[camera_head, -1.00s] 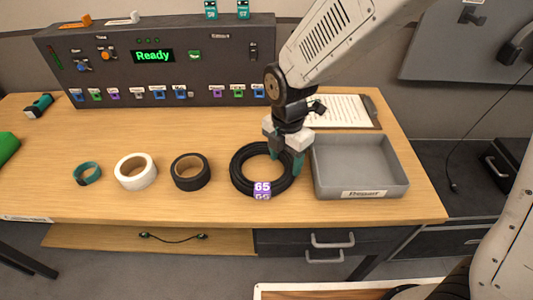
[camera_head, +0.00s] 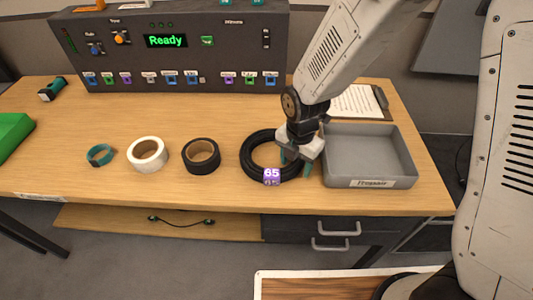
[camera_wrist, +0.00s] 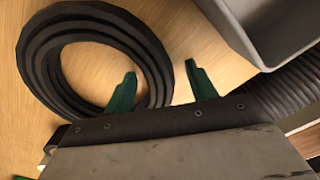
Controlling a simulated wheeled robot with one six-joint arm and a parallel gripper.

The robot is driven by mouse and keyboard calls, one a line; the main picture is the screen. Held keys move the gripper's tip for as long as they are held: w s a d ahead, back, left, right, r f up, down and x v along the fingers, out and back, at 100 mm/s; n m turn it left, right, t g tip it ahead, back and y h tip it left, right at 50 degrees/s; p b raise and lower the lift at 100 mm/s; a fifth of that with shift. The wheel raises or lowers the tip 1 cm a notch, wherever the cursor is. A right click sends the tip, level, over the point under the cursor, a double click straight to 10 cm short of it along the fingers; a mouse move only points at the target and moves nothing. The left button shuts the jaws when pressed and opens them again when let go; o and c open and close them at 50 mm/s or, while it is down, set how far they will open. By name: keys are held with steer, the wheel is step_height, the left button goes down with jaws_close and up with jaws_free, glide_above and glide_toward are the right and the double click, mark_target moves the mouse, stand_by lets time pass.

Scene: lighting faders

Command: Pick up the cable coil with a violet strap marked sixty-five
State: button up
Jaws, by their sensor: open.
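The black cable coil (camera_head: 250,166) lies flat on the wooden table, with a violet strap marked 65 (camera_head: 272,176) on its near side. My gripper (camera_head: 297,166) is over the right side of the coil with its green fingers pointing down. In the wrist view the coil (camera_wrist: 45,60) fills the upper left, and its right-hand band passes between the two green fingertips of my gripper (camera_wrist: 162,85). The fingers are apart, one inside the ring and one outside. Whether they touch the coil I cannot tell.
A grey tray (camera_head: 369,183) stands close to the right of the coil. Black tape (camera_head: 201,169), white tape (camera_head: 147,168) and a teal ring (camera_head: 100,154) lie to the left. A dark control panel (camera_head: 180,85) showing "Ready" stands behind. The table front between them is clear.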

jaws_close()
steer(key=shift+a+r, duration=0.1)
steer(key=shift+r, duration=0.05)
